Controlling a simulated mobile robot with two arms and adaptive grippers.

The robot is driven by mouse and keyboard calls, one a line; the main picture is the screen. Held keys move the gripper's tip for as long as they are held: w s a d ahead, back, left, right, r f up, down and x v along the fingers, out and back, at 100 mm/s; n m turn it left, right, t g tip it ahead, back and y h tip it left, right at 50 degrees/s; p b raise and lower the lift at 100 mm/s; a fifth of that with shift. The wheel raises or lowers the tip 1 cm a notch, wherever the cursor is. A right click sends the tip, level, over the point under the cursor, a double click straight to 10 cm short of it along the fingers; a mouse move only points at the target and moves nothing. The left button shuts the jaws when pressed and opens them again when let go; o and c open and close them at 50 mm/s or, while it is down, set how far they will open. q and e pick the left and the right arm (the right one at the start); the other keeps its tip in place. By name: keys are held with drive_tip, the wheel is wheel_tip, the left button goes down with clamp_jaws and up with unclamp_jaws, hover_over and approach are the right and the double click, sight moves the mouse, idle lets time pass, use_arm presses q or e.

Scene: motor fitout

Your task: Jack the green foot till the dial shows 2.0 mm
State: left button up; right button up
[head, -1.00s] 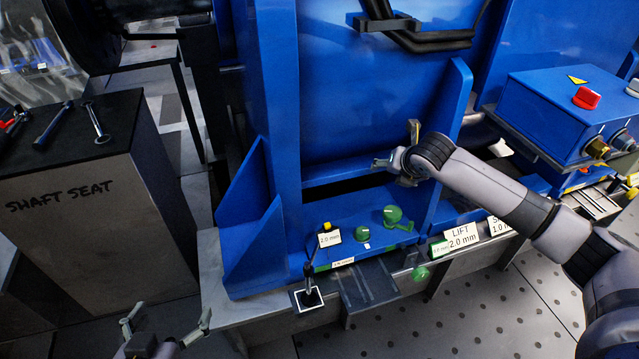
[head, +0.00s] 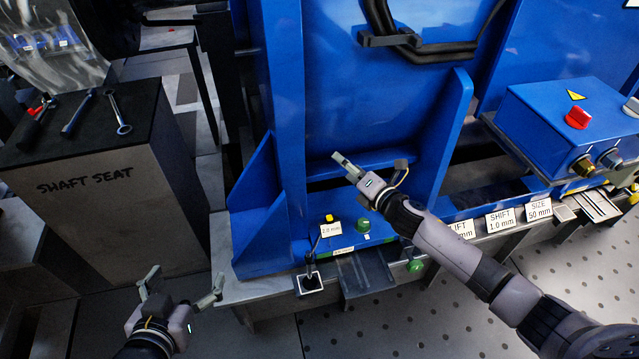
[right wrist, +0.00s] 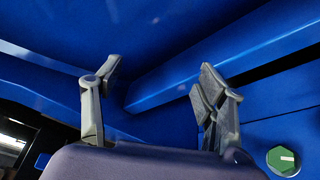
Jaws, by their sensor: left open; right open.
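A green knob with a pale mark (head: 363,226) is on the blue foot of the motor. A second green knob (head: 415,266) is lower, at the plinth's front. The gauge display (head: 331,229), yellow on top, seems to read 2.0 mm, but is small; its stand (head: 310,283) is on the plinth edge. My right gripper (head: 369,164) is open and empty above the foot, its arm hiding part of it. In the right wrist view the open jaws (right wrist: 160,90) face blue metal, with a green marked knob (right wrist: 284,160) at lower right. My left gripper (head: 184,284) is open and empty left of the plinth.
The SHAFT SEAT bench (head: 85,190) with tools on top stands at left. A blue control box (head: 545,125) with a red knob (head: 578,117) is at right. LIFT, SHIFT (head: 500,220) and SIZE (head: 539,208) cards line the plinth edge. Perforated floor in front is clear.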

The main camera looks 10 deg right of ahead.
drive_tip(key=s+a+n+g+y, duration=0.1)
drive_tip(key=a+n+y, duration=0.1)
drive_tip(key=n, duration=0.1)
drive_tip(key=s+a+n+g+y+p, duration=0.1)
drive_tip(key=s+a+n+y, duration=0.1)
drive_tip(key=a+n, duration=0.1)
drive_tip(key=s+a+r+n+g+y, duration=0.1)
drive_tip(key=s+a+n+g+y, duration=0.1)
drive_tip(key=a+n, duration=0.1)
drive_tip(key=shift+a+p, duration=0.25)
drive_tip(key=shift+p, duration=0.05)
drive_tip(key=shift+s+a+f+n+g+y, duration=0.3)
drive_tip(key=shift+s+n+g+y, duration=0.1)
drive_tip(key=shift+g, duration=0.1)
drive_tip(key=shift+w, duration=0.1)
